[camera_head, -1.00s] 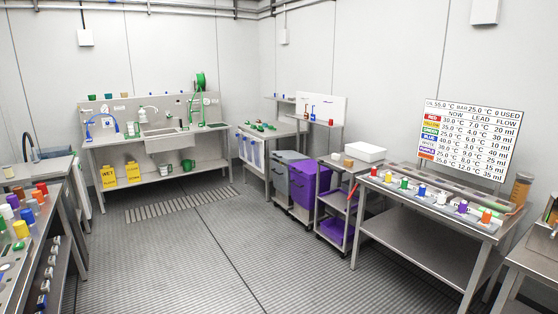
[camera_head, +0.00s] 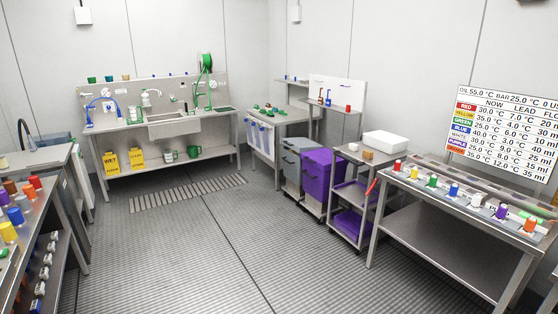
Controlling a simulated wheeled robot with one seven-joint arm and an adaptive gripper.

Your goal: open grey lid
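A grey bin (camera_head: 296,165) stands on the floor in the middle right, just left of a purple bin (camera_head: 319,180). The grey lid (camera_head: 299,145) lies on top of the grey bin and looks shut. The grey bin seems to stand on a low wheeled base. My gripper is not in view.
A wheeled steel cart (camera_head: 353,195) with purple trays stands right of the bins. A steel table (camera_head: 425,205) with coloured bottles is at right, a sink bench (camera_head: 160,130) at the back, a bottle rack (camera_head: 30,235) at left. The middle floor (camera_head: 190,250) is clear.

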